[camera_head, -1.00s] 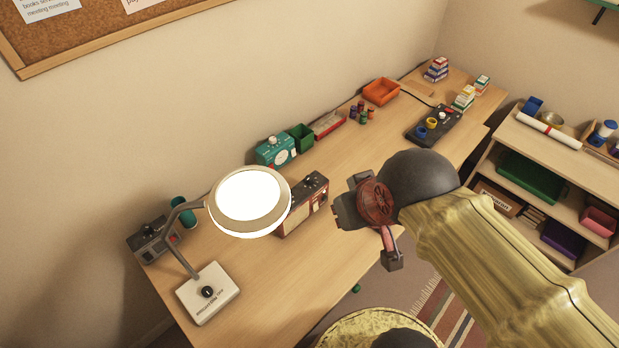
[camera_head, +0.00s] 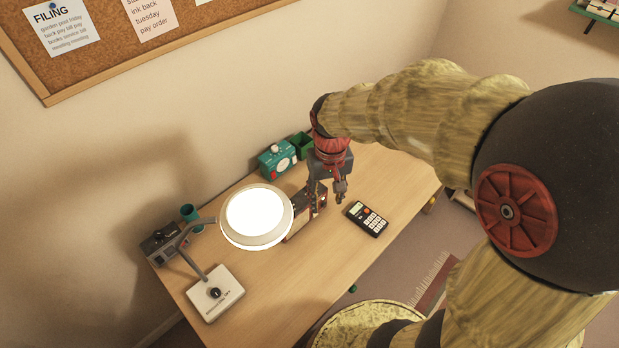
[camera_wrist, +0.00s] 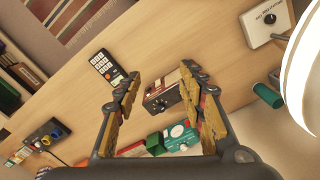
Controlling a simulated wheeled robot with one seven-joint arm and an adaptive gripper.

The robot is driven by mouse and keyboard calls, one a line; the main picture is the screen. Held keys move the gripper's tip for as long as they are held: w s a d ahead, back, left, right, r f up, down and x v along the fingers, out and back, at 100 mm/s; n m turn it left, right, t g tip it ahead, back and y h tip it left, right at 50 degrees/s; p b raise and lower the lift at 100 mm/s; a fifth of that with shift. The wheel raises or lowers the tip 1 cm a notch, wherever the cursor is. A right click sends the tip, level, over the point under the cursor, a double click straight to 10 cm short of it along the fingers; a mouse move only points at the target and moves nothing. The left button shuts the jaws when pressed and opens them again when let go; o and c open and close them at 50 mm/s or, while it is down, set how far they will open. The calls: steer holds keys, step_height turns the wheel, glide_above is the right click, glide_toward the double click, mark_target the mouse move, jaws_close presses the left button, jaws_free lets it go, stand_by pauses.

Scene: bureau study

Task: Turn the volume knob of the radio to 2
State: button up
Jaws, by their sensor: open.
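The brown radio with a dark panel (camera_head: 300,224) stands on the desk, partly hidden by the lamp head and my gripper in the head view. In the wrist view the radio (camera_wrist: 161,97) lies between my fingers in the picture, beyond their tips; a small round knob shows on its dark panel. I cannot read the knob's setting. My gripper (camera_head: 331,200) points down by the right end of the radio. In the wrist view its two fingers (camera_wrist: 159,77) are apart, with nothing held. I cannot tell whether a finger touches the radio.
A lit desk lamp (camera_head: 257,216) overhangs the radio's left end; its white base (camera_head: 214,293) stands front left. A teal device with a dial (camera_head: 277,160) stands behind. A dark calculator-like device (camera_head: 367,219) lies to the right. A grey device (camera_head: 163,243) and a teal cup (camera_head: 191,217) stand left.

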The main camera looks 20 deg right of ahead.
steer(key=w+d+f+m+p, duration=0.1)
steer(key=w+f+m, duration=0.1)
steer(key=w+f, duration=0.2)
steer(key=w+d+f+m+p, duration=0.1)
steer(key=w+f+m, duration=0.1)
steer(key=w+f, duration=0.3)
steer(key=w+d+f+m+p, duration=0.1)
steer(key=w+f, duration=0.4)
steer(key=w, duration=0.6)
steer(key=shift+w+d+m+p, duration=0.1)
steer(key=shift+w+m+p, duration=0.1)
steer(key=shift+m+p, duration=0.45)
steer(key=shift+r+m, duration=0.1)
steer(key=shift+m, duration=0.25)
steer(key=shift+f+m, duration=0.25)
steer(key=shift+m, duration=0.05)
steer(key=shift+w+f, duration=0.1)
steer(key=shift+f, duration=3.5)
steer(key=shift+c, duration=0.2)
jaws_close()
